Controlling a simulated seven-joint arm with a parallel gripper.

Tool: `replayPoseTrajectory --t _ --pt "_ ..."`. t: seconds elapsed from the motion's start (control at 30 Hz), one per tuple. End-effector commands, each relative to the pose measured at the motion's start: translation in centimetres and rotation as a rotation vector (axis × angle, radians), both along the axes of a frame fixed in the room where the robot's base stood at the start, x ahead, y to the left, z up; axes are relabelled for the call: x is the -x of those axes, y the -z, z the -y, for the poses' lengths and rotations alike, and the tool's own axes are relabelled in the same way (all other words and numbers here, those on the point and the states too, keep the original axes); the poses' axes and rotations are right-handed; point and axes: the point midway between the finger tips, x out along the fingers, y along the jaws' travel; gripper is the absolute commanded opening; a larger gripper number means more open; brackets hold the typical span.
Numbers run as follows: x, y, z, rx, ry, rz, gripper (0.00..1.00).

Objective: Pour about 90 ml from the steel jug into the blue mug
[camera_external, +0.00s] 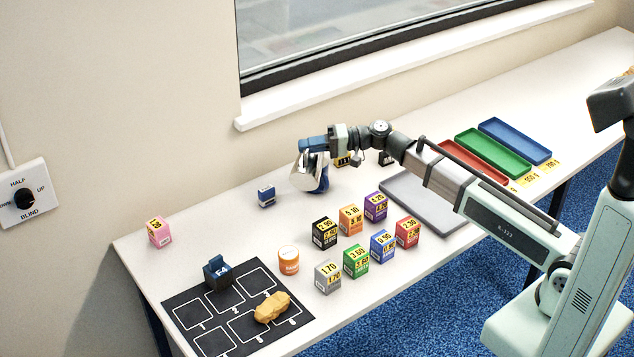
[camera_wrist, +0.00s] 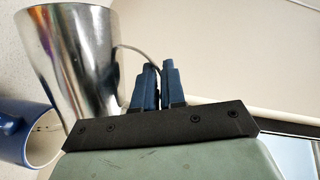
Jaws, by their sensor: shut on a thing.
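The steel jug (camera_external: 308,168) is held by my gripper (camera_external: 306,146) above the far part of the table, near the wall. In the wrist view, the jug (camera_wrist: 75,55) fills the upper left, beside the blue fingers (camera_wrist: 156,88), which are closed around its thin handle. Its axis is strongly tilted relative to the mug's. The blue mug (camera_external: 323,183) is mostly hidden behind the jug in the external view. In the wrist view, the mug (camera_wrist: 22,118) is at the left edge, its pale rim close to the jug. I cannot see any liquid or the level in either vessel.
A blue stamp-like block (camera_external: 266,196) stands left of the jug. Several priced cubes, such as a black one (camera_external: 322,233), stand in front. A grey tray (camera_external: 425,200) lies to the right. A black mat (camera_external: 190,297) is at front left.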

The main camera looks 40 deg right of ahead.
Motion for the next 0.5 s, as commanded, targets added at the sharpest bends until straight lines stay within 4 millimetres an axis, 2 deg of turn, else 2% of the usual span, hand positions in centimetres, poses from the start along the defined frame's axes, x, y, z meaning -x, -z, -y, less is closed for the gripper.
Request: replayPoseTrajectory --t 0.5 --pt "-0.52 -0.3 0.6 -0.03 0.0 -0.024 0.0"
